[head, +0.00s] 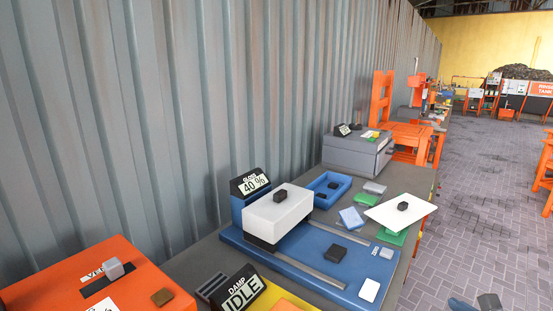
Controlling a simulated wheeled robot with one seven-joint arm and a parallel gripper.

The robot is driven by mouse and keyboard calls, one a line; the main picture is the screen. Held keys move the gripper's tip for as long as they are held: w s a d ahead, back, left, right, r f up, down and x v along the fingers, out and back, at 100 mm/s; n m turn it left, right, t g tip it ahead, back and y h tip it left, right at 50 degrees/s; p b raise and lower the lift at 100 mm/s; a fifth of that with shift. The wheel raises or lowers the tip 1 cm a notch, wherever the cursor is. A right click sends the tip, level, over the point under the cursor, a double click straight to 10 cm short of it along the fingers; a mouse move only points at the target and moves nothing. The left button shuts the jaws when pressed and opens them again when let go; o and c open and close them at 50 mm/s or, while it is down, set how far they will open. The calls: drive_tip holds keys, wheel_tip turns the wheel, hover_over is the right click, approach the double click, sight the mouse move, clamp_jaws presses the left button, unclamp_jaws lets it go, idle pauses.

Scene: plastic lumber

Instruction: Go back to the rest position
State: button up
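No gripper fingers show in the head view. At the bottom right edge, a small blue and dark grey shape (489,302) shows over the floor; it is cut off, and I cannot tell if it is part of my arm. The grey workbench (200,262) runs along the corrugated wall. On it stands a blue device (290,262) with rails, a white block with a black knob (280,196) and a display reading 40 %. A black block (335,252) lies on its blue base.
Behind are a blue tray (328,187), a white sheet with a black piece (400,213), small blocks and a grey machine (357,154). The paved floor (485,200) at right is largely clear.

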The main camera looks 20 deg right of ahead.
drive_tip(key=s+a+f+n, duration=0.3)
drive_tip(key=s+a+n, duration=0.9)
drive_tip(key=s+n, duration=0.4)
drive_tip(key=s+a+r+n+y, duration=0.1)
drive_tip(key=s+a+r+n, duration=0.4)
drive_tip(key=n, duration=0.5)
drive_tip(key=s+a+r+n+t, duration=0.1)
drive_tip(key=s+a+r+n, duration=0.4)
drive_tip(key=s+n, duration=0.4)
drive_tip(key=shift+s+r+n+t+y, duration=0.3)
drive_tip(key=shift+s+r+n+y, duration=0.1)
drive_tip(key=shift+s+r, duration=0.4)
